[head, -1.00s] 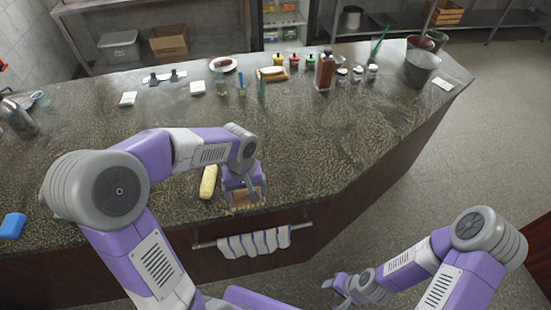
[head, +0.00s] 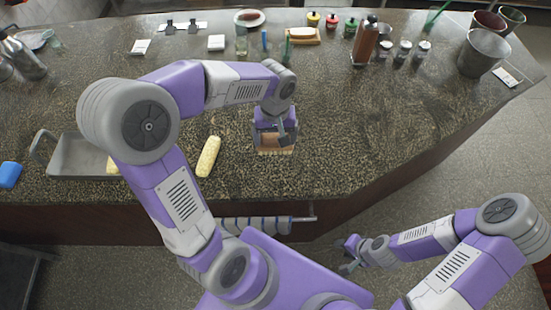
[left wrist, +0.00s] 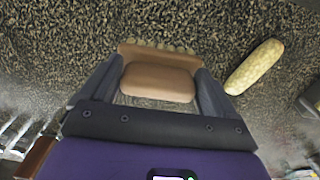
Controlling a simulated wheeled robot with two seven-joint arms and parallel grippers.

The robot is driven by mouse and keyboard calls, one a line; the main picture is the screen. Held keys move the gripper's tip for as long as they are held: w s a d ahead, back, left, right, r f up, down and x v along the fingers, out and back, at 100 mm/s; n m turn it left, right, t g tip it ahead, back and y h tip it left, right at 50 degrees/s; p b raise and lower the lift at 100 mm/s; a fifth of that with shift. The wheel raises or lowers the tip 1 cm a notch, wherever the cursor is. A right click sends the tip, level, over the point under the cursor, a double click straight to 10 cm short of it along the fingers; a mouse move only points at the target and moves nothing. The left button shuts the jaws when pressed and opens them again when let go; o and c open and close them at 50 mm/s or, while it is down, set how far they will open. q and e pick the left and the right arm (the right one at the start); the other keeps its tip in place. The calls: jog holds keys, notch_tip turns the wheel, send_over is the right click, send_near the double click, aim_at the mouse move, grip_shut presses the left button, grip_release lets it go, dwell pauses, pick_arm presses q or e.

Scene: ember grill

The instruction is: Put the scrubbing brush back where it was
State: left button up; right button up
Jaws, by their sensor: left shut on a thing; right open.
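My left gripper (head: 275,137) is shut on the scrubbing brush (head: 274,150), a wooden block with pale bristles, over the near part of the stone counter. In the left wrist view the brush's brown wooden body (left wrist: 158,82) sits between the two fingers, with bristle tufts showing along its far edge. I cannot tell whether the bristles touch the counter. My right gripper (head: 347,262) is open and empty, low in front of the counter and well apart from the brush.
A yellow corn cob (head: 208,157) lies left of the brush. Further left are a metal tray (head: 75,172) and a blue block (head: 9,175). Bottles, jars, a board (head: 304,41) and metal buckets (head: 482,52) line the back. The counter right of the brush is clear.

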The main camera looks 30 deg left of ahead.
aim_at(275, 153)
pick_arm(q)
notch_tip(275, 153, down, 5)
jog(key=shift+r, duration=0.1)
notch_tip(275, 153, down, 3)
jog(key=shift+f+b, duration=0.1)
jog(key=shift+b, duration=0.45)
jog(key=shift+w+f, duration=0.1)
jog(key=shift+f, duration=0.05)
jog(key=shift+f, duration=0.2)
jog(key=o, duration=0.7)
jog(key=shift+o, duration=0.2)
jog(key=shift+r, duration=0.1)
